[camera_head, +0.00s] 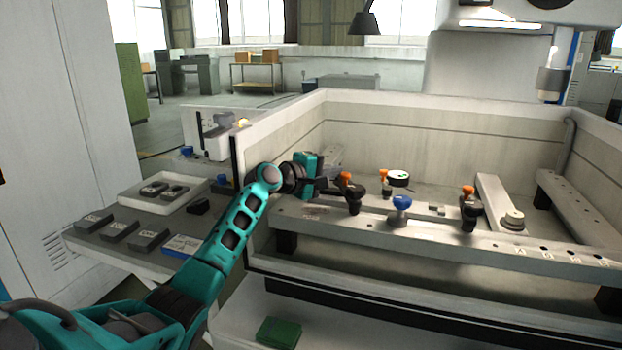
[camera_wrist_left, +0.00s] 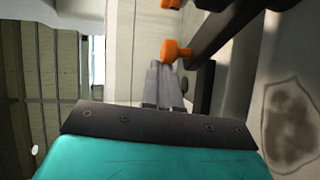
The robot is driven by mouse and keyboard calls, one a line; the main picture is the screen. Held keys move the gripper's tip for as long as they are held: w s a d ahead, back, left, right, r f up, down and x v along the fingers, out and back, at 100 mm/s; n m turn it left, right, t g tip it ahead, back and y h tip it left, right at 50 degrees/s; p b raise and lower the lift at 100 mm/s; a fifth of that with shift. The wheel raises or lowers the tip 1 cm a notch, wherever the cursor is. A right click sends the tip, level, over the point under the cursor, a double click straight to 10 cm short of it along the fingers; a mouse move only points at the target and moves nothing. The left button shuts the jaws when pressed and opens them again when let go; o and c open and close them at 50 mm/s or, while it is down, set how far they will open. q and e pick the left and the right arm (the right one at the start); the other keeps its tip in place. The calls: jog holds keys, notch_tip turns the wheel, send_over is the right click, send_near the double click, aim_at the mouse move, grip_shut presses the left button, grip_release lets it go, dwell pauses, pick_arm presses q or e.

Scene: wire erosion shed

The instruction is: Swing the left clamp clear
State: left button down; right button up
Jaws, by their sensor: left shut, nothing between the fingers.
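The left clamp (camera_head: 353,198) is black with an orange knob and stands on the front rail (camera_head: 440,234) of the machine tank. My left gripper (camera_head: 334,183) is at its left side, close to the knob; its fingers are shut and empty. In the left wrist view the closed fingers (camera_wrist_left: 165,84) point at the orange knob (camera_wrist_left: 177,50), with the dark clamp arm (camera_wrist_left: 226,34) to the right. Whether the fingertips touch the knob I cannot tell. My right gripper is not in view.
Another orange-knobbed clamp (camera_head: 468,208) stands farther right on the rail. Behind are an orange-topped piece (camera_head: 384,182) and a round dial (camera_head: 398,178). The tank's left wall (camera_head: 238,165) is near my arm. A side table (camera_head: 120,256) holds dark blocks and a white tray (camera_head: 135,198).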

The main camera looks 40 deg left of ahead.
pick_arm(q)
jog(key=shift+w+d+p, duration=0.35)
jog(key=shift+w+d, duration=0.35)
jog(key=shift+w, duration=0.35)
jog(key=shift+w+d, duration=0.3)
jog(key=shift+w, duration=0.05)
jog(key=shift+w+d, duration=0.1)
dwell(0.3)
dwell(0.8)
